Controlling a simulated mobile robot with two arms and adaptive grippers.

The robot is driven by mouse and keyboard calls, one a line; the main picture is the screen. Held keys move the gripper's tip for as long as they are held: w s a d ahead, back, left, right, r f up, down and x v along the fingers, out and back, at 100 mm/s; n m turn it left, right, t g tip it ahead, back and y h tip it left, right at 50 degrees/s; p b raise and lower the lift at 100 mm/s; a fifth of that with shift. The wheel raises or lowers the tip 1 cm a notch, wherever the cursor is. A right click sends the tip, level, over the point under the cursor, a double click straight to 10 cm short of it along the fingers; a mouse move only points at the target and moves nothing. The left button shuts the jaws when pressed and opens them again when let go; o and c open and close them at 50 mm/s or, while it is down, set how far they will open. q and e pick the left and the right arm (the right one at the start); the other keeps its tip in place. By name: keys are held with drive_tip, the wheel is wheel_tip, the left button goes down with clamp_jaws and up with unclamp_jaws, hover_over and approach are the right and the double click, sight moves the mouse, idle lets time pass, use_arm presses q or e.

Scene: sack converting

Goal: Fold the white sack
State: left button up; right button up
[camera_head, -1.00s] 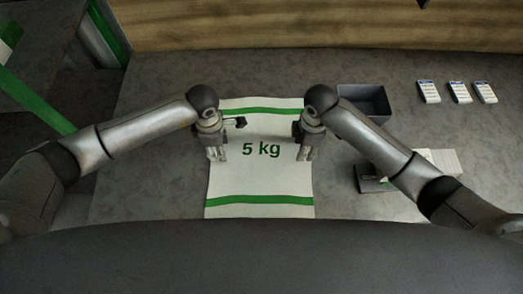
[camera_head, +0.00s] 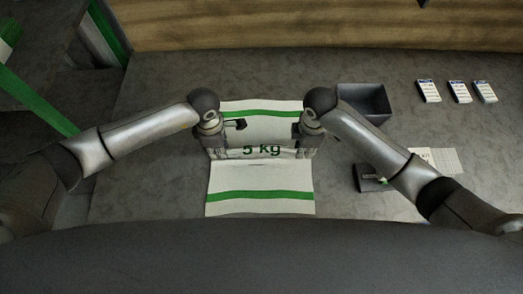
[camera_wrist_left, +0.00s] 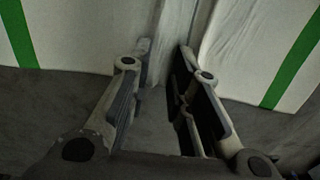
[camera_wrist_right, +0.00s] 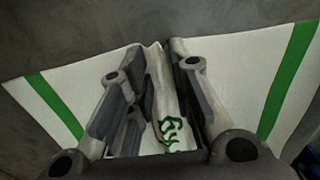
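The white sack (camera_head: 260,178) lies on the grey table with green stripes near both ends and "5 kg" printed in the middle. A raised fold runs across its middle, and the lower part of the print is partly hidden by it. My left gripper (camera_head: 215,151) is at the left edge of this fold; in the left wrist view (camera_wrist_left: 162,52) its fingers have the raised cloth between them. My right gripper (camera_head: 306,150) is at the right edge; in the right wrist view (camera_wrist_right: 158,62) its fingers also close around the cloth ridge. Both appear shut on the sack.
A dark open bin (camera_head: 364,101) stands right of the sack's far end. Several small labelled packets (camera_head: 459,92) lie farther right. A dark box (camera_head: 371,178) and a pale card stack (camera_head: 446,160) lie near my right forearm. The table left of the sack is clear.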

use_arm(q)
drive_tip(key=shift+f, duration=0.1)
clamp_jaws()
use_arm(e)
drive_tip(key=shift+f, duration=0.15)
clamp_jaws()
use_arm(q)
drive_tip(key=shift+s, duration=0.1)
use_arm(e)
drive_tip(key=shift+s+d, duration=0.1)
use_arm(q)
drive_tip(key=shift+a, duration=0.1)
